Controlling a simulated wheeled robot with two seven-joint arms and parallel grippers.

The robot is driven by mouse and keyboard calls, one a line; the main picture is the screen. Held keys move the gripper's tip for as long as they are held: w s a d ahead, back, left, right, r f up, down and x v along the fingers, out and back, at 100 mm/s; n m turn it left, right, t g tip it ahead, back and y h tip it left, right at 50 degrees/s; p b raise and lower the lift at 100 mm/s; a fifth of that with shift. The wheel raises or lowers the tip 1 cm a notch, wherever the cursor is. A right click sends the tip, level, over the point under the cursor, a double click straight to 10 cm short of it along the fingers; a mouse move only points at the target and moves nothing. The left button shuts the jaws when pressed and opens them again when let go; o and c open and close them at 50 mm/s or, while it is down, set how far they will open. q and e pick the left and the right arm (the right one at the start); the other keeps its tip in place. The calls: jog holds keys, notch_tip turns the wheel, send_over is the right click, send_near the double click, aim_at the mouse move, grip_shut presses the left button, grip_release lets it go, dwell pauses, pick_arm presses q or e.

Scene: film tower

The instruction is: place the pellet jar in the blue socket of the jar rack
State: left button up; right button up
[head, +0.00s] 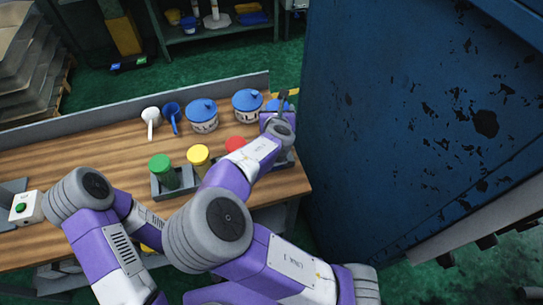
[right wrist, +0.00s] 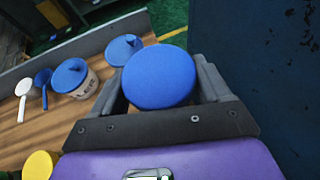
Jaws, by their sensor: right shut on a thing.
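The pellet jar, seen as a round blue lid (right wrist: 160,77) in the right wrist view, sits between the fingers of my right gripper (head: 277,115). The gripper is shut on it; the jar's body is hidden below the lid. In the head view the blue lid (head: 279,104) shows just beyond the gripper, at the table's right end. The grey jar rack (head: 186,190) holds a green-lidded jar (head: 161,170), a yellow-lidded jar (head: 199,157) and a red-lidded jar (head: 236,144). My right forearm covers part of the rack, and I cannot make out the blue socket. My left gripper is not visible.
A big blue cabinet (head: 400,110) rises close right of my gripper. A button box (head: 25,208) is at left. The left tabletop has bare wood.

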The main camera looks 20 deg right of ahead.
jog(key=f+m+h+b, duration=0.1)
jog(key=f, duration=0.3)
jog(key=a+f+m+g+h+b, duration=0.1)
jog(key=f, duration=0.3)
jog(key=f+m+h+b, duration=0.1)
jog(key=f, duration=0.3)
jog(key=shift+s+a, duration=0.25)
jog(key=shift+f+b, duration=0.1)
jog(key=shift+b, duration=0.25)
jog(key=o, duration=1.6)
jog(key=shift+o, duration=0.2)
